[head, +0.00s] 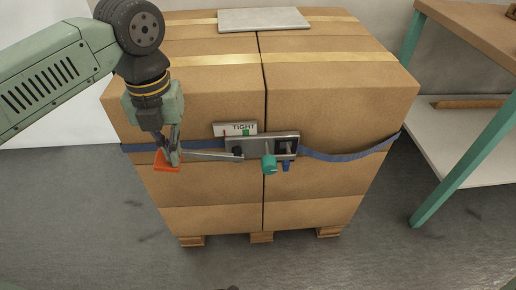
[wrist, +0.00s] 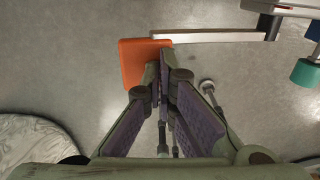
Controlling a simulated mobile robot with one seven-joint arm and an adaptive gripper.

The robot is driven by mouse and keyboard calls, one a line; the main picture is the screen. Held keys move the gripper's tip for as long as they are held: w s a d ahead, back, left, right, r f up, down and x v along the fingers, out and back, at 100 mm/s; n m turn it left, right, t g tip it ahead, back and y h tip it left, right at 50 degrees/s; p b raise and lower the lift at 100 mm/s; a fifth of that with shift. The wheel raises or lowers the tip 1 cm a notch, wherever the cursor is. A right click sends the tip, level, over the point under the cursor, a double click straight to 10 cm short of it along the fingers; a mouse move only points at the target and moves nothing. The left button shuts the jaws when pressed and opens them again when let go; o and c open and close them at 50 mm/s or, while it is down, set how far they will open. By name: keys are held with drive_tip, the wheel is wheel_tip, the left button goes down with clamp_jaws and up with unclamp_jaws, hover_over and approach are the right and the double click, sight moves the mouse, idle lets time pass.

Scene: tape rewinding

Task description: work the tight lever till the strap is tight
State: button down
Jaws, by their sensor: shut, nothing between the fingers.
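The tight lever is a thin grey bar (head: 205,155) with an orange end pad (head: 166,164); it reaches left from a grey ratchet body (head: 262,145) on the front of the boxes. A white plate marked TIGHT (head: 236,129) sits just above, with small red and green marks. The blue strap (head: 345,156) runs around the boxes and dips on the right side. My gripper (head: 170,157) is shut and empty, its fingertips at the orange pad. In the wrist view the closed fingertips (wrist: 159,62) overlap the pad's right edge (wrist: 136,60); I cannot tell whether they touch.
A teal knob (head: 269,164) and a small blue piece (head: 286,167) hang from the ratchet's right half. The cartons (head: 340,90) stand on a wooden pallet (head: 262,237). A teal-legged bench (head: 465,160) is at the right. The floor (head: 90,220) in front is clear.

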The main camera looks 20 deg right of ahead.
drive_tip(key=shift+f+b, duration=1.05)
drive_tip(key=shift+f, duration=0.4)
wheel_tip(320, 180, up, 6)
drive_tip(key=p, duration=0.4)
drive_tip(key=shift+r+p, duration=0.25)
drive_tip(key=shift+p, duration=0.05)
drive_tip(key=shift+f, duration=0.1)
drive_tip(key=shift+f, duration=0.15)
drive_tip(key=shift+f+b, duration=2.6)
drive_tip(key=shift+f, duration=0.35)
drive_tip(key=shift+r+p, duration=2.2)
drive_tip(key=shift+r, duration=0.8)
wheel_tip(320, 180, up, 4)
drive_tip(key=p, duration=0.3)
